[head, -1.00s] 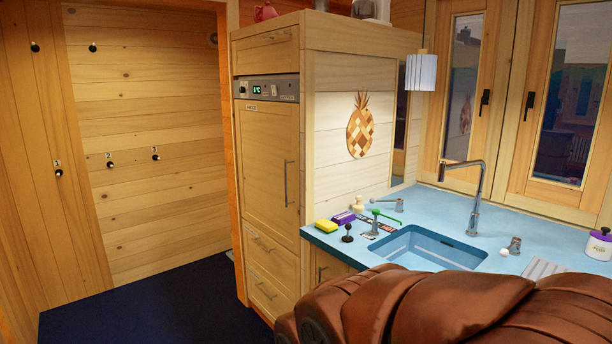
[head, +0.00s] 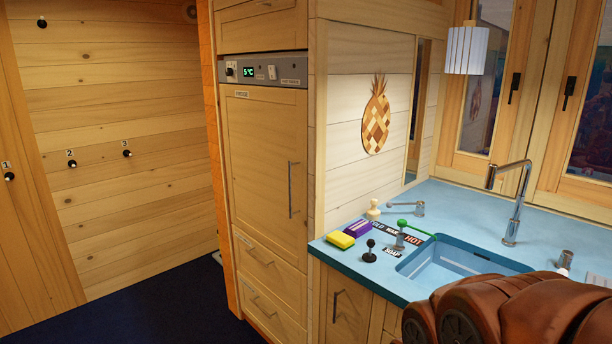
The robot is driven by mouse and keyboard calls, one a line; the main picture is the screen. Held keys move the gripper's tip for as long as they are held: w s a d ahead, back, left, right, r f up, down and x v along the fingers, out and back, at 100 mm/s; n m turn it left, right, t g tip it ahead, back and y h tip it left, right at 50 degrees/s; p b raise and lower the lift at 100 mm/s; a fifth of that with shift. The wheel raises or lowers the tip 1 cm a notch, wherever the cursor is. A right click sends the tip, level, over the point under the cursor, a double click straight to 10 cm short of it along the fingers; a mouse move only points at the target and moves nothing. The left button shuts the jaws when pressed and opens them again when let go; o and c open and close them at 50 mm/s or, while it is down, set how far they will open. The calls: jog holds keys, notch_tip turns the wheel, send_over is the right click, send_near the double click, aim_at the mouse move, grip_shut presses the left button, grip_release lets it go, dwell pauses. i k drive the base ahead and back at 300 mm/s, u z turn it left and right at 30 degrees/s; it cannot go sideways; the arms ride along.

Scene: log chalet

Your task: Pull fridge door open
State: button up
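The fridge door (head: 262,170) is a tall wooden panel in the built-in cabinet, left of the sink counter in the head view. It looks shut. A vertical metal bar handle (head: 290,190) is on its right side. Above the door is a grey control panel (head: 262,70) with a green display reading about 5°C. My brown-covered arm shows at the lower right, well to the right of the door and apart from it. My gripper is not in view.
The blue counter (head: 330,247) with its sink (head: 450,262) juts out right of the fridge. Dark floor (head: 150,310) lies open at the left. Drawers (head: 268,300) are below the door.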

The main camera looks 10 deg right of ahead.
aim_at(265, 129)
jog(key=u, duration=0.15)
jog(key=i, duration=0.65)
jog(key=u, duration=1.05)
jog(key=i, duration=0.45)
jog(key=u, duration=0.45)
